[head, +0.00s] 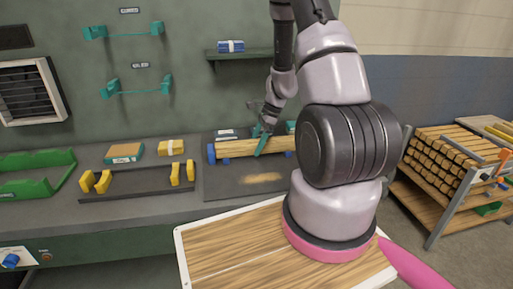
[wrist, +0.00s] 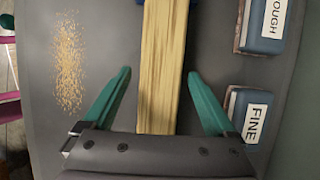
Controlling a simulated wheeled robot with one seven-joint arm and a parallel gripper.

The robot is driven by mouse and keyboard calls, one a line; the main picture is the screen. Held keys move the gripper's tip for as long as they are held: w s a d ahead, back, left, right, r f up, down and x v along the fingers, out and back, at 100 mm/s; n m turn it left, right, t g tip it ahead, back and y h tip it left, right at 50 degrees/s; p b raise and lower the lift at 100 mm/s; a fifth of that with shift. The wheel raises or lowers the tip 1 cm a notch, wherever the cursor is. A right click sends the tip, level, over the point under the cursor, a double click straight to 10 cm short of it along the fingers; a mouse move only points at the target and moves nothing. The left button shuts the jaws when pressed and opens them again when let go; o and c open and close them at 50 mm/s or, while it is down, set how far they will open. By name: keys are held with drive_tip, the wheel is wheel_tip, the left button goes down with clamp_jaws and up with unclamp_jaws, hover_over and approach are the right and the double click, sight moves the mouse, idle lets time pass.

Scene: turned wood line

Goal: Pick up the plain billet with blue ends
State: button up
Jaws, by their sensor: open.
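The plain wood billet (head: 236,147) lies lengthwise on a dark mat on the bench. Blue shows at its left end in the head view; its right end is hidden behind my arm. My gripper (head: 262,140) is over the billet's middle part, with teal fingers pointing down. In the wrist view the billet (wrist: 160,50) runs between the fingertips of my open gripper (wrist: 160,74), with a gap on either side. A bit of blue shows at the top edge there. I cannot tell how far the fingers reach down beside it.
Blue blocks marked ROUGH (wrist: 264,25) and FINE (wrist: 249,117) lie beside the billet. Sawdust (wrist: 68,65) is on the mat's other side. A dark rack with yellow holders (head: 135,184) stands left. A shelf of billets (head: 445,160) stands right. A wooden tray top (head: 235,250) is in front.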

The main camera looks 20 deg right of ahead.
sight(256, 141)
clamp_jaws()
drive_tip(key=shift+r, duration=0.15)
wheel_tip(256, 141, up, 10)
drive_tip(key=shift+f, duration=0.2)
drive_tip(key=shift+a+r, duration=0.1)
